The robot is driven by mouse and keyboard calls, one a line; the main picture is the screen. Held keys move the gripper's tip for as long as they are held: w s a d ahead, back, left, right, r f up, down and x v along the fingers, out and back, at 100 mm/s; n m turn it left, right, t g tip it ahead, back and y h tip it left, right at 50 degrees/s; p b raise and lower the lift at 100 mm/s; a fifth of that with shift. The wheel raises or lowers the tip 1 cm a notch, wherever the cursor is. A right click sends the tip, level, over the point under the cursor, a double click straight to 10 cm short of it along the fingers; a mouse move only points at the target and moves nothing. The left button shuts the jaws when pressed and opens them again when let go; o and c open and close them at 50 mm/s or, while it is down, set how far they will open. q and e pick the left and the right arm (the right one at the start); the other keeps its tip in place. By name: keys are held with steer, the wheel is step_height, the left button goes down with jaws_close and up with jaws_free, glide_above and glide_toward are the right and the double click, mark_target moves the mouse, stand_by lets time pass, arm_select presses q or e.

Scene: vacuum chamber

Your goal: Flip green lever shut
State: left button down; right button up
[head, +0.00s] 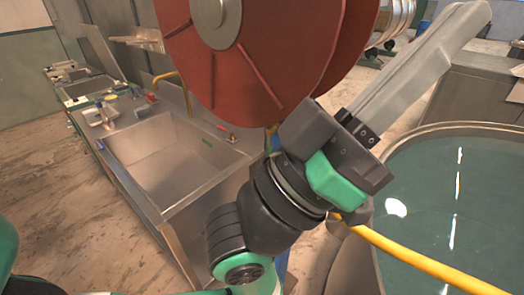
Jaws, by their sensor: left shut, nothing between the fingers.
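A small green bar (207,142), possibly the green lever, shows at the right inner edge of the steel sink. It is too small to tell its position as open or shut. Near it, a small red handle (222,128) and a brass fitting (232,138) sit on the sink's rim. My left gripper (472,16) is shut and empty, its long grey fingers pointing to the upper right, away from the sink and well apart from the green bar. My right gripper is not in view.
A round water tank (440,185) stands at right, with a yellow hose (420,262) passing in front. Concrete floor (75,225) is clear at left.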

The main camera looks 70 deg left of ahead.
arm_select(q)
steer(key=w+a+f+n+g+p, duration=0.3)
steer(key=w+a+f+n+p, duration=0.15)
steer(key=w+f+n, duration=0.35)
steer(key=a+f+n+g+y+p, duration=0.1)
steer(key=a+f+n+y+p, duration=0.2)
steer(key=a+f+n+y, duration=0.5)
steer(key=s+a+f+n+g+y+p, duration=0.3)
steer(key=s+a+f+n+g, duration=0.1)
steer(key=s+a+f, duration=0.4)
steer(key=s+a+f+n+g+y+p, duration=0.3)
steer(key=s+a+f, duration=0.5)
steer(key=a+f, duration=0.3)
steer(key=shift+a+n+g+y+p, duration=0.45)
steer(key=shift+a+n+g, duration=0.4)
steer(key=shift+a, duration=0.2)
steer(key=shift+w, duration=0.15)
